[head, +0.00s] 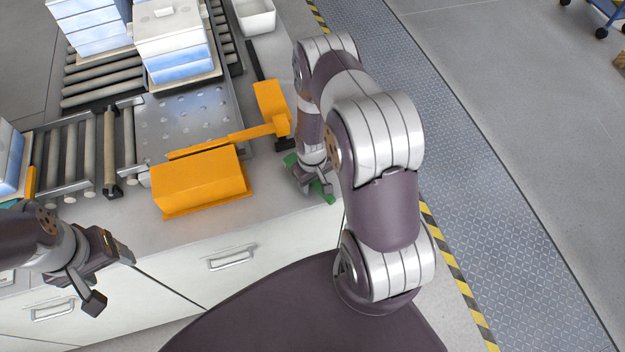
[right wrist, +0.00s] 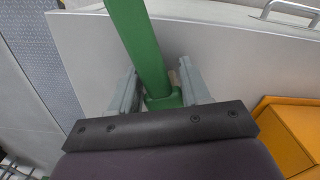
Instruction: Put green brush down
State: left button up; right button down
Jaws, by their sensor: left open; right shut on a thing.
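The green brush (head: 325,193) is at the front right corner of the counter top (head: 285,220), partly hidden by my right gripper (head: 312,186). My right gripper is shut on the brush. In the right wrist view, the green handle (right wrist: 138,45) runs up and away from between the two grey fingers of the right gripper (right wrist: 160,92). The brush is low over the counter; I cannot tell whether it touches the surface. My left gripper (head: 112,276) is open and empty, in front of the counter's drawers at the lower left.
An orange box-shaped housing (head: 200,182) with an orange arm stands left of the right gripper. A perforated plate (head: 180,120) and roller conveyor (head: 85,150) lie behind. Stacked blue-white blocks (head: 175,45) and a white bin (head: 255,14) are further back. Some counter is clear around the brush.

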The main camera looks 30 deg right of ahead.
jog(key=shift+f, duration=0.2)
jog(key=c, duration=0.5)
grip_release()
jog(key=shift+s+r, duration=0.1)
